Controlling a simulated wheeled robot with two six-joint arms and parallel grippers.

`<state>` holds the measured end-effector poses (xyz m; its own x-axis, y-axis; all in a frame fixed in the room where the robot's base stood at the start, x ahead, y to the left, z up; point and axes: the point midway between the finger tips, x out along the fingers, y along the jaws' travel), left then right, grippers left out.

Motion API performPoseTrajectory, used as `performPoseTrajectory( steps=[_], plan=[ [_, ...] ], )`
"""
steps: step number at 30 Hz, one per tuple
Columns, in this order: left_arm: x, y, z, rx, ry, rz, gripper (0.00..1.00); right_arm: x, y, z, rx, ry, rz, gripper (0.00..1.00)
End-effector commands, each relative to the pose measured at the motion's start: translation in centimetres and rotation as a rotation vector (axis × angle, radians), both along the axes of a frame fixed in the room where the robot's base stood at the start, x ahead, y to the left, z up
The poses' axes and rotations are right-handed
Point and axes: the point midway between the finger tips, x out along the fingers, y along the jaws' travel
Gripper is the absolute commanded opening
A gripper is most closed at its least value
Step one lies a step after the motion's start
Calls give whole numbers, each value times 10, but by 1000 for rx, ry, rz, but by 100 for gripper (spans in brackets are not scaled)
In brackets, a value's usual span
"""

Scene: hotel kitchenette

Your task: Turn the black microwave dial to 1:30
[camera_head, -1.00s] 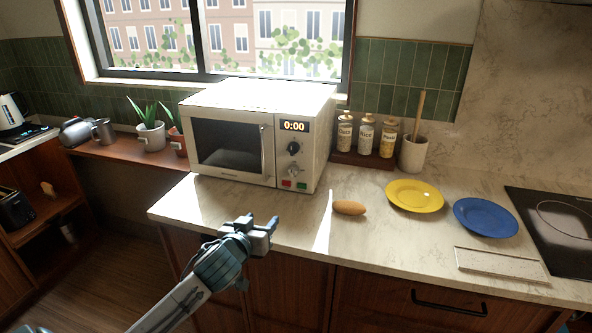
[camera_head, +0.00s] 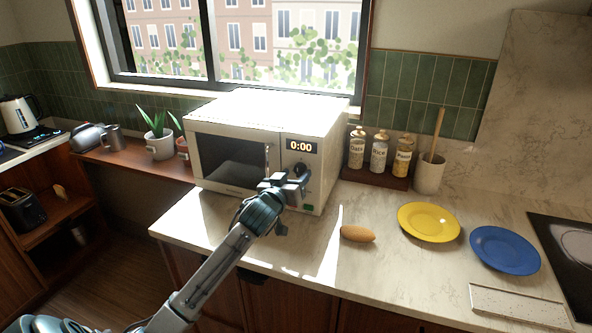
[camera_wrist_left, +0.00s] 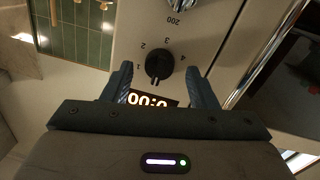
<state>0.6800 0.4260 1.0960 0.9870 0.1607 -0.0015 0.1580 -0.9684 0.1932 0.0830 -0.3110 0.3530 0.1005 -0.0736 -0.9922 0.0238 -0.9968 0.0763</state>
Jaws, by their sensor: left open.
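The white microwave (camera_head: 235,125) stands on the counter below the window, its door shut and its display (camera_head: 300,146) reading 0:00. The black dial (camera_head: 302,169) is below the display, partly covered by my left gripper (camera_head: 287,180). In the left wrist view the black dial (camera_wrist_left: 158,64) appears between the two open fingers of my left gripper (camera_wrist_left: 158,72), with the numbers 1 to 4 around it. The fingers look apart from the dial on both sides. The display (camera_wrist_left: 150,100) is partly hidden by the gripper. My right gripper is out of view.
A silver knob (camera_wrist_left: 178,4) marked 200 is beyond the black dial in the wrist view. A green button (camera_head: 308,207) is low on the panel. A brown oval object (camera_head: 357,234), a yellow plate (camera_head: 429,222) and a blue plate (camera_head: 504,250) lie on the counter to the right.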

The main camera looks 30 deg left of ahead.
Motion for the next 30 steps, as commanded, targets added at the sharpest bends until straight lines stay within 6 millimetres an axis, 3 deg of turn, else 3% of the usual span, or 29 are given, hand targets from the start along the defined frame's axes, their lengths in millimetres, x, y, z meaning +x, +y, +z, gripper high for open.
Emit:
performPoseTrajectory(
  steps=[4, 13, 20, 30],
  plan=[
    [10, 1, 0, -1, 0, -1, 53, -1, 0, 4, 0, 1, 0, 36],
    [12, 1, 0, -1, 0, -1, 53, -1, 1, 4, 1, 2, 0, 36],
    [12, 1, 0, 0, 0, -1, 8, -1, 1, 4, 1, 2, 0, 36],
    [12, 1, 1, 40, 10, -1, 8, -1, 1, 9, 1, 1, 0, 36]
  ],
)
